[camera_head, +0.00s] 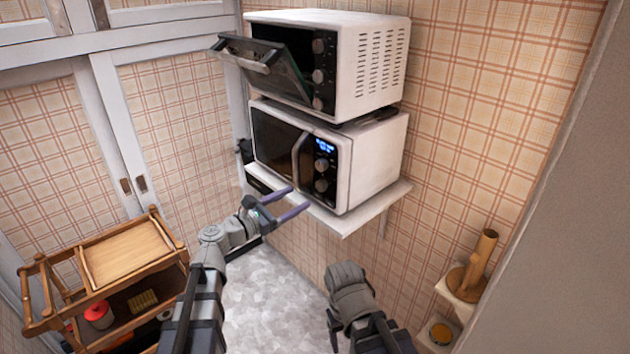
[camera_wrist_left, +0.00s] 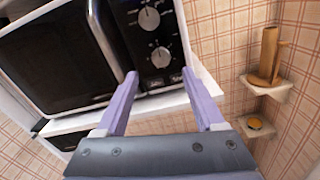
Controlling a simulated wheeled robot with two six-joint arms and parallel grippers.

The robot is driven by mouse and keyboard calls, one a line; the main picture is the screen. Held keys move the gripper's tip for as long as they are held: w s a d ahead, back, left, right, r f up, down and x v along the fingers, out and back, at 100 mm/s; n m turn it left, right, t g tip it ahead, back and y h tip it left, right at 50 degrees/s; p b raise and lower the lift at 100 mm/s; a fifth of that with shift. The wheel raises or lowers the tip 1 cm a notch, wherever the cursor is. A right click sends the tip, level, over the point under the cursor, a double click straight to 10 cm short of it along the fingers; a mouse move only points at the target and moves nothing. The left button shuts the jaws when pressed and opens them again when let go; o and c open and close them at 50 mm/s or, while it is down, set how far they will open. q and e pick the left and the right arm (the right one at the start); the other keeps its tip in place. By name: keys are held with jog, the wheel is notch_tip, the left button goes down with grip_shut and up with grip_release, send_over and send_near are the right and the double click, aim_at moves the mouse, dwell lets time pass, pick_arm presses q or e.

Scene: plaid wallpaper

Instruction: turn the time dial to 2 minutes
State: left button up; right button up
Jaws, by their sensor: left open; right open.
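The white microwave (camera_head: 372,165) stands on a wall shelf, its dark door shut. Its black front panel has a lit blue display (camera_head: 325,147), an upper knob (camera_head: 321,165) and a lower knob (camera_head: 321,185). Both the upper knob (camera_wrist_left: 149,18) and the lower knob (camera_wrist_left: 160,57) show in the left wrist view. I cannot read their markings. My left gripper (camera_head: 299,198) is open and empty, in front of the panel's lower part. In the left wrist view its purple fingertips (camera_wrist_left: 160,73) are either side of the lower knob, apparently short of it. My right fingers are not visible.
A white toaster oven (camera_head: 370,75) with its door (camera_head: 262,62) hanging open sits on top of the microwave. A wooden cart (camera_head: 128,255) stands at left. Small corner shelves (camera_head: 460,292) hold a wooden object (camera_head: 480,262). Grey floor (camera_head: 270,300) is clear between.

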aim_at(319, 187)
pick_arm(q)
jog(key=shift+x, duration=3.9)
jog(key=shift+f, duration=0.15)
grip_shut()
